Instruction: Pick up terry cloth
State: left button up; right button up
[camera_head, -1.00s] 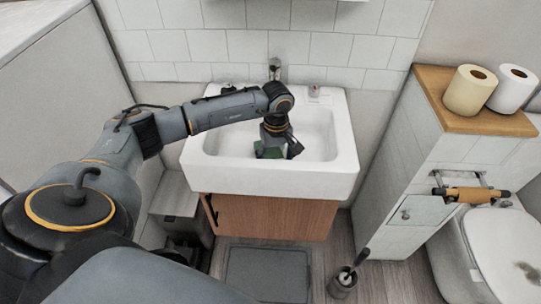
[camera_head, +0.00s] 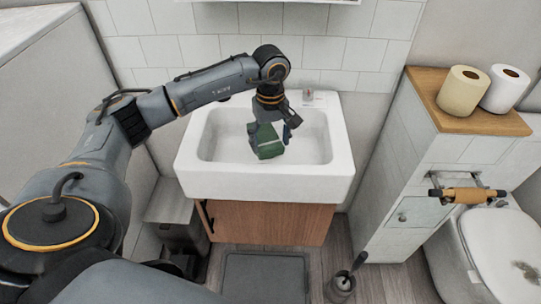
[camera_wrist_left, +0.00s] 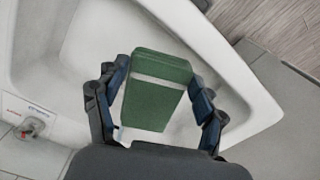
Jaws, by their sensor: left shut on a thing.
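The terry cloth (camera_head: 270,147) is a green folded block with a pale stripe. It hangs below my left gripper (camera_head: 268,135), over the basin of the white sink (camera_head: 262,183). In the left wrist view the cloth (camera_wrist_left: 158,95) sits between the two fingers of my left gripper (camera_wrist_left: 158,100), which is shut on it. The sink basin (camera_wrist_left: 95,45) is behind it there. My right gripper does not show in either view.
A wooden-topped cabinet (camera_head: 480,118) with two toilet rolls stands at the right, beside a toilet (camera_head: 485,245). The tiled wall (camera_head: 345,50) rises behind the sink. A toilet brush holder (camera_head: 341,288) stands on the floor.

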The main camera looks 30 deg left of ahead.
pick_arm(q)
notch_tip(320, 180, up, 19)
jog(key=shift+f+p, duration=0.2)
jog(key=shift+p, duration=0.1)
jog(key=shift+d+f, duration=0.1)
dwell(0.6)
